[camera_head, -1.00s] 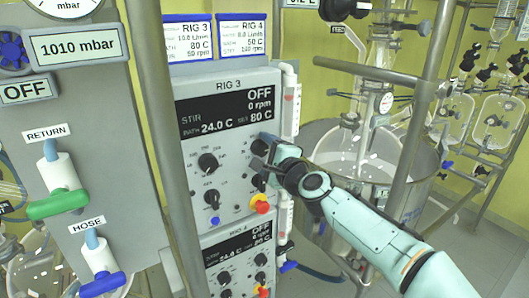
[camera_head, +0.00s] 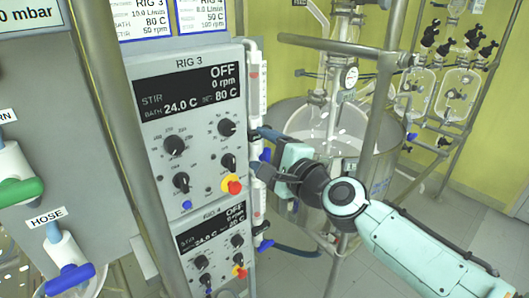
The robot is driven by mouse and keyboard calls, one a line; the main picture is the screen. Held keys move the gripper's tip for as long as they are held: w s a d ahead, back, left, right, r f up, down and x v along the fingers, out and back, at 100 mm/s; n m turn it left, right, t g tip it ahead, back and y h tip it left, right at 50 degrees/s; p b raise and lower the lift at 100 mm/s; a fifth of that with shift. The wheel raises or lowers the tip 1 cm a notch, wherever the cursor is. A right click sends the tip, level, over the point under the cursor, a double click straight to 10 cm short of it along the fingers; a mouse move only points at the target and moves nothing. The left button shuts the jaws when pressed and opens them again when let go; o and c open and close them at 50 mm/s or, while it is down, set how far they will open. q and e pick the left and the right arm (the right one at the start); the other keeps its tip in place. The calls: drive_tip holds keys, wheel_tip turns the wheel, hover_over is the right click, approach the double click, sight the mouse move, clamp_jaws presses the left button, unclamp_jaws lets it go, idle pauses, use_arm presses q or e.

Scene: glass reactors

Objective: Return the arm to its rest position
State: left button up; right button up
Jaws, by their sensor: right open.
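My right arm comes in from the lower right. Its pale teal gripper (camera_head: 262,156) is open and empty, just right of the RIG 3 control panel (camera_head: 149,128) in the picture, in front of the white vertical strip at the panel's edge. I cannot tell how far it is from the panel. The panel reads OFF, 0 rpm, bath 24.0 C and set 80 C. Its black knobs (camera_head: 175,146) and red-and-yellow button (camera_head: 234,187) show clear of the gripper. My left gripper is not in view.
A round steel bath (camera_head: 297,112) with glassware stands behind my right arm. A steel post (camera_head: 384,110) rises nearby. The RIG 4 panel (camera_head: 204,241) is below. Green (camera_head: 20,191) and blue (camera_head: 70,279) valve handles are at left. Floor at lower right looks clear.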

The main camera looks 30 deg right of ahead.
drive_tip(key=shift+s, duration=0.1)
idle(0.4)
